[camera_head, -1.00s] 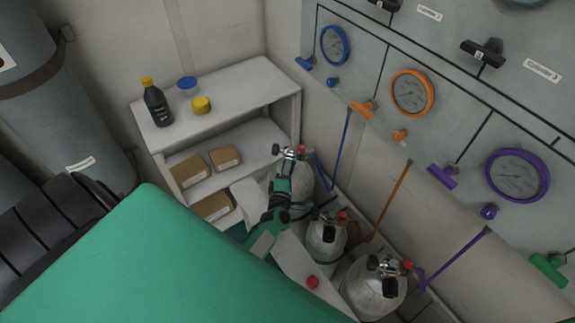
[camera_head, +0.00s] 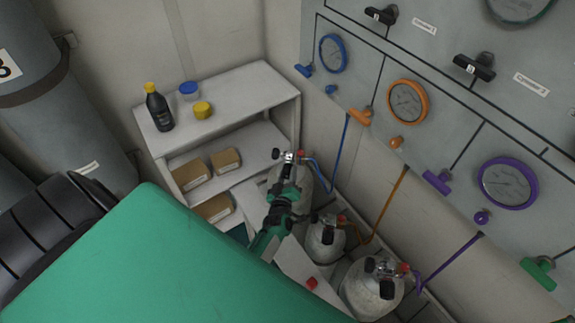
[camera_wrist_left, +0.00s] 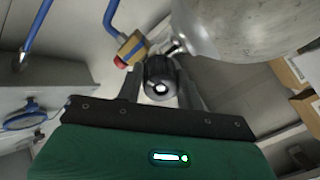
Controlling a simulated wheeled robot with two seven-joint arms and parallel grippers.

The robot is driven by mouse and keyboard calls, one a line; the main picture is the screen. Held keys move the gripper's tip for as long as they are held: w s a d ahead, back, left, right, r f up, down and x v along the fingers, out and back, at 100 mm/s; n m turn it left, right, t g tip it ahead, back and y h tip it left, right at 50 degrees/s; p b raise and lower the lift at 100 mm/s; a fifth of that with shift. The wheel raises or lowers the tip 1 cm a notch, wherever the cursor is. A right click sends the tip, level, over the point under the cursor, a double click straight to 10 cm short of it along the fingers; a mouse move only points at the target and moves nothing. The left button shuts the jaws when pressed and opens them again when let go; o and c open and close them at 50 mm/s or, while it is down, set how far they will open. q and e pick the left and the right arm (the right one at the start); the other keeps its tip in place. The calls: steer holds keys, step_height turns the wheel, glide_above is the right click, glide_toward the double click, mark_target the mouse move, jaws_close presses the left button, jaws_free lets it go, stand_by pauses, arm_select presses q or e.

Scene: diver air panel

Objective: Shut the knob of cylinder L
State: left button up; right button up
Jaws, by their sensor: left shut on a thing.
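A grey cylinder (camera_head: 307,190) with a blue hose stands by the shelf in the head view. Its metal valve (camera_head: 289,157) is on top, and no letter on the cylinder is readable. My left gripper (camera_head: 286,187) is at the front of this valve and hides its front knob. In the left wrist view the black knob (camera_wrist_left: 160,78), with a pale centre, sits between the fingers of my left gripper (camera_wrist_left: 162,86), which is shut on it. The cylinder's rounded shoulder (camera_wrist_left: 245,30) is just beyond. My right gripper is not in view.
Two more cylinders, one with an orange hose (camera_head: 325,243) and one with a purple hose (camera_head: 372,292), stand close to the right. A gauge panel (camera_head: 445,110) covers the right wall. A white shelf (camera_head: 235,90) with bottles and boxes stands behind.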

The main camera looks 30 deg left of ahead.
arm_select(q)
steer(key=shift+m, duration=1.2)
steer(key=o, duration=1)
steer(key=shift+s, duration=0.1)
steer(key=shift+s+d+p, duration=0.2)
steer(key=shift+s+p, duration=0.1)
steer(key=shift+p, duration=0.05)
steer(key=p+v, duration=0.3)
steer(key=v, duration=1)
steer(key=shift+p, duration=0.35)
steer(key=shift+w+f, duration=0.1)
